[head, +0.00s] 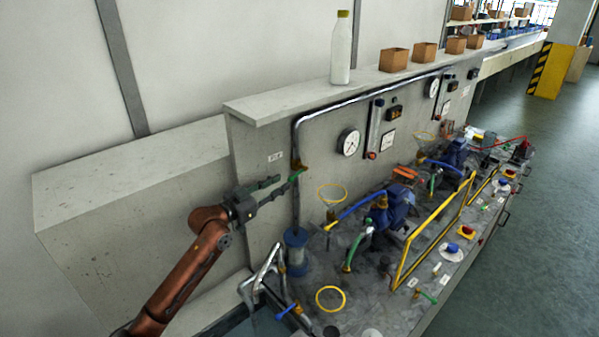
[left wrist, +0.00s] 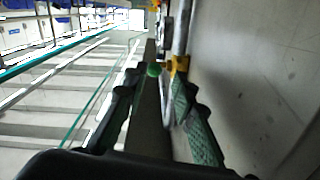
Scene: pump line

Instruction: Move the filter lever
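A short green lever (head: 295,176) sits on a brass valve (head: 299,165) on the vertical steel pipe above the blue-capped glass filter (head: 297,256). In the left wrist view the lever's round green end (left wrist: 153,70) shows ahead, beside the yellow brass valve body (left wrist: 180,64). My left gripper (head: 285,180) is open, its fingertips close to the lever from the left. In the left wrist view its two fingers (left wrist: 154,88) are spread, with the green end in the gap near the tips. I cannot tell whether a finger touches it. My right gripper is not in view.
The steel pipe (head: 296,205) runs beside the wall panel (head: 262,160). Bent steel pipes (head: 262,275) and a blue lever (head: 287,312) stand below the gripper. A bottle (head: 341,50) and boxes stand on the ledge. Pumps (head: 388,212) and yellow rails (head: 425,243) lie to the right.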

